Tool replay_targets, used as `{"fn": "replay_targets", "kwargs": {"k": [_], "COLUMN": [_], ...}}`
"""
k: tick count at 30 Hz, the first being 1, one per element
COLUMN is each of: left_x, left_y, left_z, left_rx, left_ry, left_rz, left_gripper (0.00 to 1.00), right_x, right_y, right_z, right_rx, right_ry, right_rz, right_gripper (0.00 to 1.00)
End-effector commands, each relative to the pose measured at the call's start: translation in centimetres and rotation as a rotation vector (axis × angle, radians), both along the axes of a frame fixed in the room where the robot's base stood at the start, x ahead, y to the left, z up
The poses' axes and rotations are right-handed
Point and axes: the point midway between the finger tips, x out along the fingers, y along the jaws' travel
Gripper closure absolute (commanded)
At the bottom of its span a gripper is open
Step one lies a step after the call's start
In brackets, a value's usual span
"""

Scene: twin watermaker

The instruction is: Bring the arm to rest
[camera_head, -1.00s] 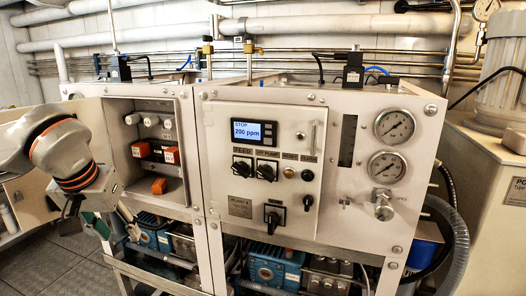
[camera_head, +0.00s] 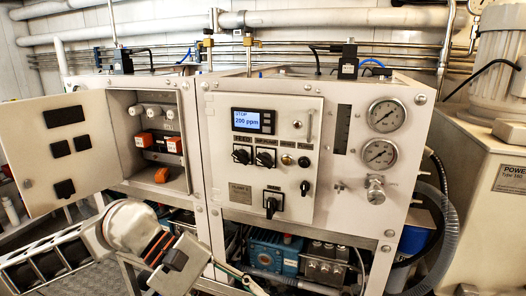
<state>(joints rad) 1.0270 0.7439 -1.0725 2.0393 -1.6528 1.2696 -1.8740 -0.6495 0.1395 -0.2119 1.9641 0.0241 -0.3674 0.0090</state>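My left arm comes in at the lower left, in front of the cabinets. Its gripper (camera_head: 240,279) is at the bottom edge of the view, pointing right and down. Thin finger parts show there, but they are cut by the frame edge, and I cannot tell whether they are open or shut. No held object is visible. My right gripper is not in view.
The left cabinet door (camera_head: 58,150) stands open, showing breakers and orange parts (camera_head: 162,175) inside. The control panel (camera_head: 268,160) reads "STOP 200 ppm". Gauges (camera_head: 386,116) and a grey hose (camera_head: 446,235) are at the right. Blue pumps (camera_head: 272,252) sit below.

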Motion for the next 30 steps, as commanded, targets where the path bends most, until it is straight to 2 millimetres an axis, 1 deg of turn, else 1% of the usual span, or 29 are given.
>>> {"fn": "replay_targets", "kwargs": {"k": [1,3,5,6,7,9,11,12,14,16,17,18,20,22,23,24,26,27,28,29,30], "left_x": [-1.2,-2.1,-2.4,-2.5,-2.4,-1.8,-1.0,-0.2,1.2,3.0,3.8,4.8,6.5,8.0,8.6,9.2,9.7,9.7,9.5,9.3,8.8], "left_y": [-1.8,-3.9,-5.3,-6.0,-6.4,-7.0,-7.2,-7.1,-6.6,-5.6,-5.1,-4.3,-2.7,-0.7,0.2,1.5,3.6,4.9,5.9,6.9,8.1], "left_z": [0.3,1.5,2.6,3.4,4.0,5.1,5.9,6.2,6.3,5.9,5.5,4.8,3.1,0.5,-0.9,-3.0,-6.5,-8.9,-10.8,-12.6,-15.0], "left_rx": [-0.080,-0.191,-0.281,-0.341,-0.383,-0.482,-0.564,-0.617,-0.695,-0.786,-0.824,-0.875,-0.953,-1.046,-1.088,-1.144,-1.234,-1.295,1.287,1.254,1.212], "left_ry": [0.116,0.285,0.437,0.544,0.625,0.822,0.995,1.115,1.297,1.513,1.608,1.734,1.926,2.153,2.250,2.379,2.571,2.695,-2.676,-2.592,-2.486], "left_rz": [0.035,0.098,0.154,0.192,0.220,0.289,0.349,0.386,0.447,0.514,0.544,0.580,0.637,0.700,0.725,0.758,0.805,0.832,-0.816,-0.781,-0.739], "left_gripper": [0.60,0.60,0.60,0.60,0.60,0.60,0.60,0.60,0.60,0.60,0.60,0.60,0.60,0.60,0.60,0.60,0.60,0.60,0.60,0.60,0.60], "right_x": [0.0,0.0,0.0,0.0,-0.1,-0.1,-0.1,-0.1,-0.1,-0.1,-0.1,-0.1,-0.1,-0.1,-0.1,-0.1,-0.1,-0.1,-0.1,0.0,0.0], "right_y": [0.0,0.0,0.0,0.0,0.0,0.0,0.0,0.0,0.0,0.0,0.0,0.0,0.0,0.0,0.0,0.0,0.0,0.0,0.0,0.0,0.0], "right_z": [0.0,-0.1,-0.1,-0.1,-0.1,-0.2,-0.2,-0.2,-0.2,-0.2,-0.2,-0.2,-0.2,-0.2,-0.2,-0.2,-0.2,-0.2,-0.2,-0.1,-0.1], "right_rx": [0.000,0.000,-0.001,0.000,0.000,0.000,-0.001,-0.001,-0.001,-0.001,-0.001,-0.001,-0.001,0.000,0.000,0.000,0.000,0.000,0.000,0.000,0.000], "right_ry": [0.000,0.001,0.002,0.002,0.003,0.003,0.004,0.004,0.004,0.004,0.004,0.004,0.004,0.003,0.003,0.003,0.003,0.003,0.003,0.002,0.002], "right_rz": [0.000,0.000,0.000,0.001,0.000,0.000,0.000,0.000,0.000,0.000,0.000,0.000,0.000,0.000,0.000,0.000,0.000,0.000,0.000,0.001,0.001], "right_gripper": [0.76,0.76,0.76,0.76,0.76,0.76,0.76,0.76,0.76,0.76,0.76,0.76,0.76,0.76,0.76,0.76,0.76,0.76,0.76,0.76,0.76]}}
